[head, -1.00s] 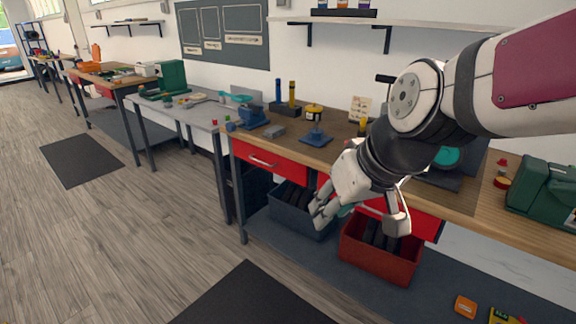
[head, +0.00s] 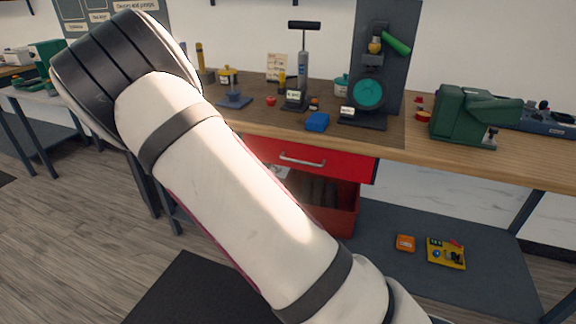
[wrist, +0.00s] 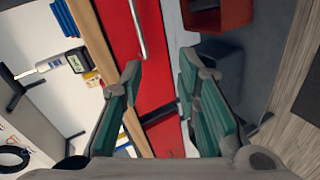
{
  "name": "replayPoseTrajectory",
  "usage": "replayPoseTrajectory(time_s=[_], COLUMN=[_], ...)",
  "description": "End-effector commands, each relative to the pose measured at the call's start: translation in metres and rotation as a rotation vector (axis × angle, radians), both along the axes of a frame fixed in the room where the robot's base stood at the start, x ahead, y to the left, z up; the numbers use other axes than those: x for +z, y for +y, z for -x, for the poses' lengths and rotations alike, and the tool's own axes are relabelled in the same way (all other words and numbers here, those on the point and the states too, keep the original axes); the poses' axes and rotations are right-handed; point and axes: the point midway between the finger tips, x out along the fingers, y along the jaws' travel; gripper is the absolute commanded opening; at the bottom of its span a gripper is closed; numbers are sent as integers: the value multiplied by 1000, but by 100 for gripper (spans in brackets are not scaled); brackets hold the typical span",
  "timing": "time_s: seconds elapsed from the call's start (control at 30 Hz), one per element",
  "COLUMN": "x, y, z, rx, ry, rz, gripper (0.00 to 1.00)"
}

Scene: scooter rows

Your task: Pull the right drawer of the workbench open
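The right drawer (head: 345,166) is a red front with a silver bar handle (head: 303,160) under the wooden workbench top (head: 420,150). It looks shut. My arm covers its left part in the head view, and my gripper is hidden there. In the wrist view, which is turned sideways, my gripper (wrist: 160,68) is open and empty, with green-padded fingers. The red drawer front (wrist: 157,80) shows between the fingers. The handle (wrist: 138,28) lies toward the top of the picture, its lower end close to the left fingertip. I cannot tell whether they touch.
A red crate (head: 345,215) stands below the drawer, with a blue crate (wrist: 222,62) beside it. An orange box (head: 405,243) and a yellow kit (head: 446,253) lie on the lower shelf. A blue block (head: 317,121), a drill-press-like stand (head: 370,93) and a green machine (head: 465,118) stand on top.

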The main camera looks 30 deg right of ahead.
Motion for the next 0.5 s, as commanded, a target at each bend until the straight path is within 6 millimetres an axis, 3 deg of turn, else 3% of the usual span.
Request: replayPoseTrajectory(time_s=[0.03,0.2,0.5], x=[-9,-10,-13], y=[-6,-17,-38], z=[-4,-8,-20], rx=[4,8,4], ry=[9,18,19], rz=[82,263,317], gripper=[30,30,30])
